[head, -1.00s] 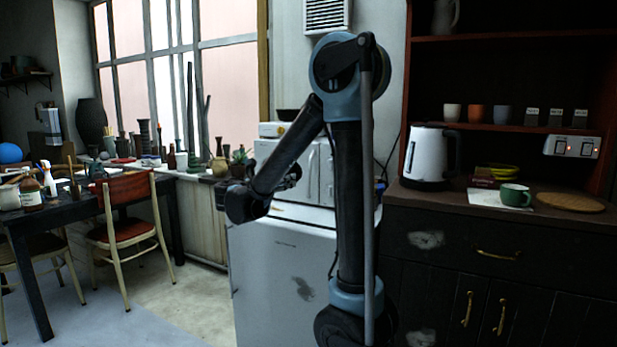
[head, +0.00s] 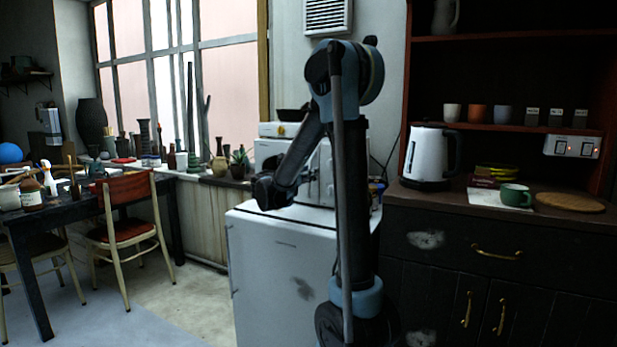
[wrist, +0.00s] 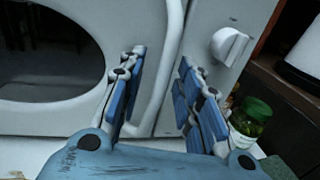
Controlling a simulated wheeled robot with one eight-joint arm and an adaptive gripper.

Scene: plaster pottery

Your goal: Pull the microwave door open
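The white microwave (head: 268,150) stands on the white fridge, partly hidden by my arm in the head view. In the wrist view its door (wrist: 100,115) with a dark oval window fills the left side and looks shut. The pale vertical door handle (wrist: 168,62) runs between the two blue fingers of my gripper (wrist: 160,60). The fingers are spread, with a gap on the handle's right. Whether the left finger touches the handle, I cannot tell. A white knob (wrist: 231,46) is on the panel right of the handle. In the head view the gripper is mostly hidden behind my arm.
The white fridge (head: 275,265) is below the microwave. A green-capped jar (wrist: 250,118) stands just right of the fingers. The white kettle (head: 427,157) stands on the wooden cabinet to the right. Open floor lies left of the fridge.

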